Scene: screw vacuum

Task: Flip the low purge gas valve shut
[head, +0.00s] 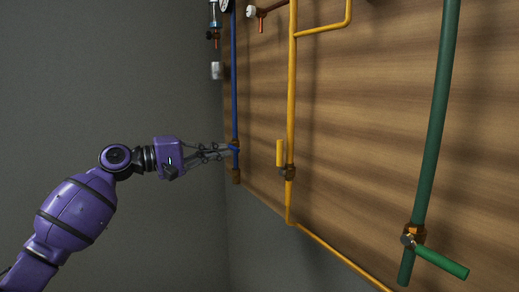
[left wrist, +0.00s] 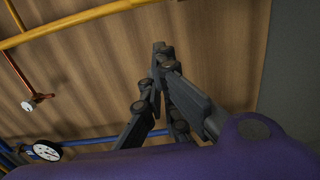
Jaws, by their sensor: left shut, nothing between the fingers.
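The head view shows three pipe valves on the wooden panel; no label tells which is the low purge gas valve. The blue pipe's valve (head: 235,149) is low on the panel, right at my left gripper's tips. Its handle is mostly hidden by the fingers or too small to read. The yellow valve (head: 287,172) has its handle (head: 281,153) upright, along the pipe. The green valve (head: 413,236) has its handle (head: 441,262) angled down to the right, across its pipe. My left gripper (head: 226,149) is shut and empty; contact is unclear. The left wrist view shows its fingertips (left wrist: 161,49) together.
The blue pipe (head: 234,80), yellow pipe (head: 292,90) and green pipe (head: 437,110) run up the panel (head: 360,130). A round gauge (left wrist: 47,150) and a copper pipe (left wrist: 17,70) show in the left wrist view. Left of the panel is a bare grey wall (head: 100,70).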

